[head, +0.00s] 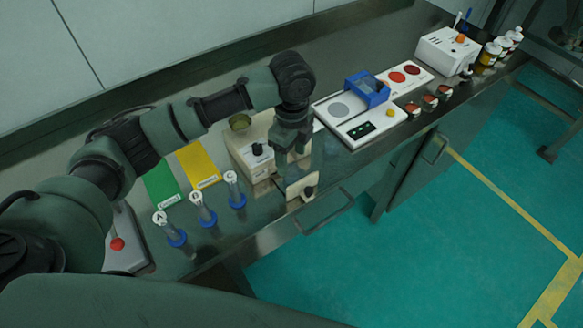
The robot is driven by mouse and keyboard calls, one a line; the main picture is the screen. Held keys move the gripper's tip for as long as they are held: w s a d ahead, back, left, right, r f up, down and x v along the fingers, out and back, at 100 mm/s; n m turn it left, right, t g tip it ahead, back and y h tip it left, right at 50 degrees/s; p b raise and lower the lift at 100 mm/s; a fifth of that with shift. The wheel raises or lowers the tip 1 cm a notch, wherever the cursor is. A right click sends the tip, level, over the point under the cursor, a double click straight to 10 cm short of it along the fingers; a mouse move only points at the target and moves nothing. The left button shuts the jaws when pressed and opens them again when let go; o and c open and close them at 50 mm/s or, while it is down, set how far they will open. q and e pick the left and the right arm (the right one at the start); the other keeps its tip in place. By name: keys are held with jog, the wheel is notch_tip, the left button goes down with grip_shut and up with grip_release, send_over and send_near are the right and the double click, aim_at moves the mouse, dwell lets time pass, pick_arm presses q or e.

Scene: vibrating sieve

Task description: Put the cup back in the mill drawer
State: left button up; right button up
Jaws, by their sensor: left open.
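The mill (248,150) is a beige box with a black knob and a round olive opening on top, standing near the front edge of the bench. A pale drawer-like part with a dark knob (309,192) sticks out at its front right. My left gripper (291,155) points down over this part and hides much of it. The gripper is open. I cannot make out the cup; it may be hidden behind the gripper. My right gripper is not in view.
Several clear tubes on blue bases (205,215), a green card (162,187) and a yellow card (198,165) are left of the mill. A white device (350,132) with a blue box (368,90) stands to the right. Jars and a white machine (447,52) are farther right.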

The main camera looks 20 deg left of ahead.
pick_arm(q)
notch_tip(320, 180, up, 7)
jog(key=b, duration=0.1)
jog(key=shift+f, duration=0.2)
